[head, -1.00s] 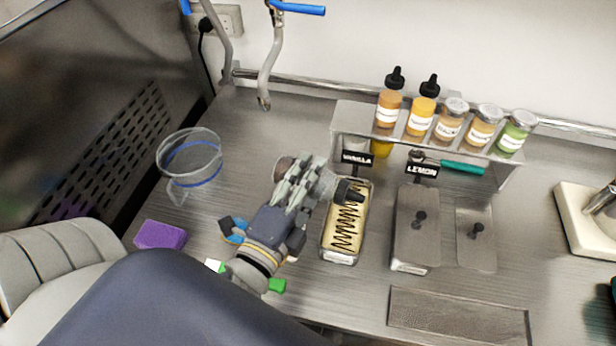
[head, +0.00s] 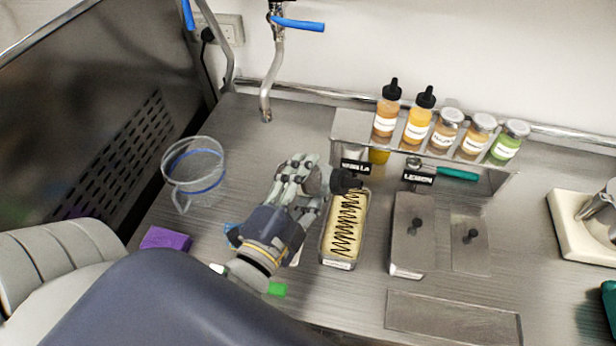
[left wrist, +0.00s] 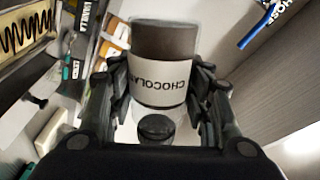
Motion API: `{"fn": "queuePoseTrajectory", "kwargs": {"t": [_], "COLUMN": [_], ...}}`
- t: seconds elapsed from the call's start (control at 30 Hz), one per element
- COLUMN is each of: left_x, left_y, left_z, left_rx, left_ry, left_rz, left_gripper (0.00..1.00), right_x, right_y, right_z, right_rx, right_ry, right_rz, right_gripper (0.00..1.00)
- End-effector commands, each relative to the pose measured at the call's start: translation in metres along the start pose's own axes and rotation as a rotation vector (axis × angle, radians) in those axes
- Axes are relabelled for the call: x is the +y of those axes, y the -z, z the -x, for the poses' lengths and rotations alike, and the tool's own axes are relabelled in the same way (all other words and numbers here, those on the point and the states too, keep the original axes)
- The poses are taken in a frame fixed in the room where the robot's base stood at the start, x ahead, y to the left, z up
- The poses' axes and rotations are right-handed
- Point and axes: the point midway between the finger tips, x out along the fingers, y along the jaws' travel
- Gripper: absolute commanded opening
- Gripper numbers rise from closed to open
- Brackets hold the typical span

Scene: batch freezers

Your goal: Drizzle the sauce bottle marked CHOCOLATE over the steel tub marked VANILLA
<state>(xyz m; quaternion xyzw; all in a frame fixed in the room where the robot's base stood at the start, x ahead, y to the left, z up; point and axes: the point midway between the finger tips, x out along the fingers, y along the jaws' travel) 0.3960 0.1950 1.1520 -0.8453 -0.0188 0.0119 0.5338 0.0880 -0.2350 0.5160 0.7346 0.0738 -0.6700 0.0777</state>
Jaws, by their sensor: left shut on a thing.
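My left gripper (head: 308,182) is shut on the chocolate sauce bottle (left wrist: 165,75), whose CHOCOLATE label shows in the left wrist view. In the head view the bottle lies tilted on its side, its dark nozzle pointing right, over the back end of the vanilla tub (head: 327,245). The tub is an open steel container of pale ice cream with a dark zigzag of sauce along its top. The VANILLA sign (head: 355,166) stands behind it, partly covered by the bottle. My right gripper is not in view.
A lidded steel tub (head: 408,240) by the LEMON sign (head: 418,172) stands to the right. A shelf (head: 350,122) behind holds several bottles and jars. A clear pitcher (head: 190,165) and a purple sponge (head: 165,239) are left.

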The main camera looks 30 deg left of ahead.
Motion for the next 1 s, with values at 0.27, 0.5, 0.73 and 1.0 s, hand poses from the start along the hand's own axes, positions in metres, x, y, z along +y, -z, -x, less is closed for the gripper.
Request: {"fn": "queuePoseTrajectory", "kwargs": {"t": [0.27, 0.5, 0.73, 1.0], "left_x": [-0.007, -0.016, -0.023, -0.023], "left_y": [0.003, 0.008, 0.011, 0.011], "left_z": [0.000, 0.000, 0.000, 0.000], "left_rx": [0.000, 0.000, 0.001, 0.002], "left_ry": [0.001, 0.001, 0.001, 0.002], "left_rz": [0.073, 0.228, 0.357, 0.400], "left_gripper": [0.21, 0.21, 0.21, 0.21], "right_x": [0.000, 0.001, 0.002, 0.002], "right_y": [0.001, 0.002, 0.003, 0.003], "right_z": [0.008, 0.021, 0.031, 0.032], "right_rx": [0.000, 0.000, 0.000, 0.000], "right_ry": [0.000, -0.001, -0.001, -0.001], "right_rz": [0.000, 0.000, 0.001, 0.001], "right_gripper": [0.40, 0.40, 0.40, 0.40]}}
